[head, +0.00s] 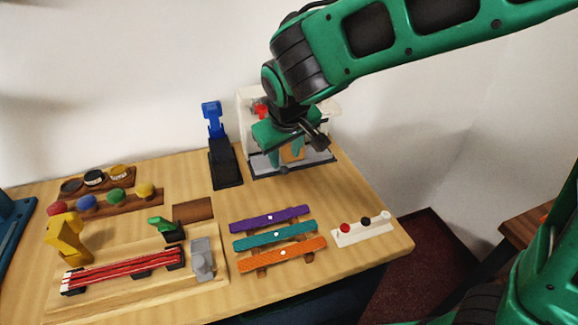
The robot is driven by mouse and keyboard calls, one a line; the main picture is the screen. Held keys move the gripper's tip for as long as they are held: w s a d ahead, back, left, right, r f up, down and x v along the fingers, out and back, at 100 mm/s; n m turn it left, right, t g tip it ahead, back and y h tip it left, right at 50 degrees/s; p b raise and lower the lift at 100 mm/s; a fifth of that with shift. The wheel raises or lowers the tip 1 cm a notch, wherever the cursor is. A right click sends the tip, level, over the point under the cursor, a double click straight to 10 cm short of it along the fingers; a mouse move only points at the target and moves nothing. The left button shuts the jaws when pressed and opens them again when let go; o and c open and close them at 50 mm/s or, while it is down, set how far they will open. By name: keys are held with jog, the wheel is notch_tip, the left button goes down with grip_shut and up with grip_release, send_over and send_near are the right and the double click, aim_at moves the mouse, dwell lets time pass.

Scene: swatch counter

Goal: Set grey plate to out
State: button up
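A grey upright plate-like piece (202,259) stands at the right end of a light wooden board (130,299), at the front left of the counter. It is beside a black holder at the end of a bundle of red strands (122,268). No other grey plate is clear to me. My gripper (287,160) is at the back of the counter, in front of a white box-like device (247,101), well away from the grey piece. It points down and covers much of that device. Whether its fingers are open or shut is unclear.
A blue-handled lever on a black base (226,170) stands left of my gripper. Purple (270,218), teal and orange strips lie at the middle front. A white bar with knobs (362,232) is to their right. Coloured knobs and a yellow block (66,236) are at left.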

aim_at(285, 168)
jog(key=x, duration=0.7)
jog(key=shift+d+f, duration=0.1)
jog(key=shift+f, duration=0.05)
grip_shut()
